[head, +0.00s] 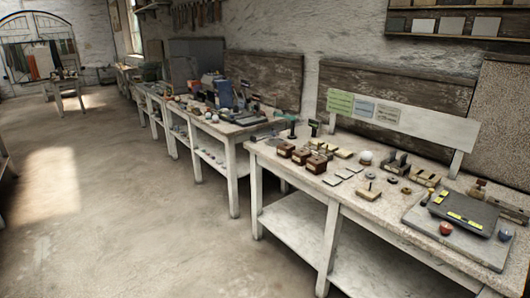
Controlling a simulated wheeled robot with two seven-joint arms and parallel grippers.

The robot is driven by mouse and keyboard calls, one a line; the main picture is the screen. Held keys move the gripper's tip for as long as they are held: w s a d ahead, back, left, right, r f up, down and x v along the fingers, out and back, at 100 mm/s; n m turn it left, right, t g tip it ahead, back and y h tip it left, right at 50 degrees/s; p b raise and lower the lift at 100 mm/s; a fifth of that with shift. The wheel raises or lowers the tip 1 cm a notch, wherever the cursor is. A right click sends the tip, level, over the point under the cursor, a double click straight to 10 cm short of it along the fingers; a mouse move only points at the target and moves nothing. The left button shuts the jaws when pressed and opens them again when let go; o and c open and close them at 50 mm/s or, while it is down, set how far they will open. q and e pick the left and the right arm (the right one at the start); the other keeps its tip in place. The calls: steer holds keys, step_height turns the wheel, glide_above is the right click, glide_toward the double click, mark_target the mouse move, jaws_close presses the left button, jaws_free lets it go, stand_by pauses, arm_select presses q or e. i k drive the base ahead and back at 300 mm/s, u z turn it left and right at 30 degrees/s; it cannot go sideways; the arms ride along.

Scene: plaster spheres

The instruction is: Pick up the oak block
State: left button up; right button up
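Neither of my grippers shows in the head view.
A white sphere (366,157) and small discs lie mid-bench. A dark tray (463,211), a red ball (446,228) and a dark ball (504,235) are at the right. A cluttered second bench (236,130) stands farther back. The floor (130,200) at left is clear.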

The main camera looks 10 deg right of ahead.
mark_target(316, 165)
steer(key=u, duration=0.5)
steer(key=i, duration=2.05)
steer(key=z, duration=0.55)
steer(key=i, duration=1.3)
steer(key=z, duration=1.15)
